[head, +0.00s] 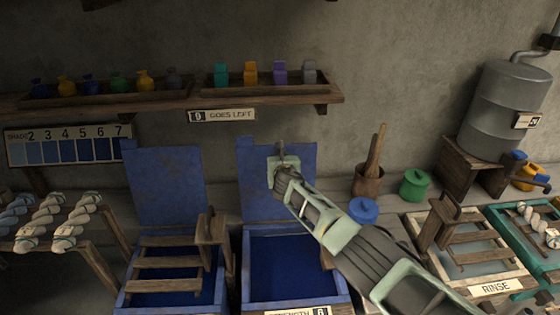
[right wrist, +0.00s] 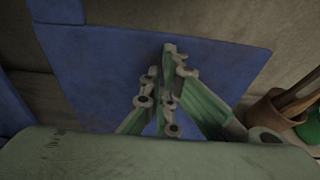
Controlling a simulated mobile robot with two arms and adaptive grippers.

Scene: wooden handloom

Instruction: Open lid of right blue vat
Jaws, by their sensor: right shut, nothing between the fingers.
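The right blue vat (head: 292,268) stands in the lower middle of the head view, with dark blue liquid in it. Its blue lid (head: 257,179) stands upright at the back, swung open against the wall. The lid also fills much of the right wrist view (right wrist: 95,80). My right gripper (head: 282,158) is in front of the lid's upper part, with shut, empty fingers. It also shows shut in the right wrist view (right wrist: 168,85). I cannot tell whether it touches the lid. My left gripper is not in view.
The left blue vat (head: 170,300) has an upright lid (head: 165,185) and a wooden rack over it. A shelf (head: 180,98) with bottles runs above the lids. A mortar (head: 367,182), a green pot (head: 414,185) and the rinse vat (head: 495,288) stand to the right.

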